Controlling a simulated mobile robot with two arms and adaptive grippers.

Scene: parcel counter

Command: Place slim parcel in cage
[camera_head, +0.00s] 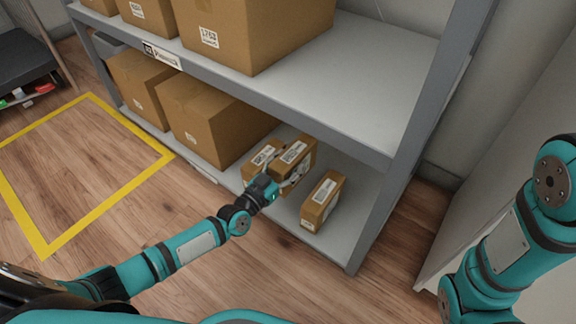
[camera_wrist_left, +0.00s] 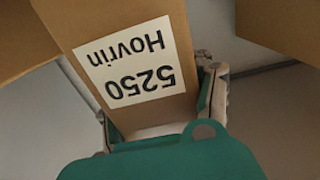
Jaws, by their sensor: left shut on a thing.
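A slim brown parcel (camera_head: 297,152) with a white label stands on the lower shelf, between two other small parcels. In the left wrist view the parcel (camera_wrist_left: 160,113) fills the space between the fingers, and its label reads "5250 Hovrin". My left gripper (camera_head: 282,184) is shut on this parcel, with one finger on each side of it in the left wrist view (camera_wrist_left: 160,110). In the head view, the gripper hides the parcel's lower front. My right gripper is out of view; only part of my right arm shows. I cannot make out a cage.
One small parcel (camera_head: 261,158) stands left of the held one, another (camera_head: 322,200) to its right. Larger boxes (camera_head: 205,120) fill the lower shelf's left. The upper shelf (camera_head: 350,75) and a grey post (camera_head: 405,160) bound the space. A yellow-outlined floor area (camera_head: 75,165) is empty.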

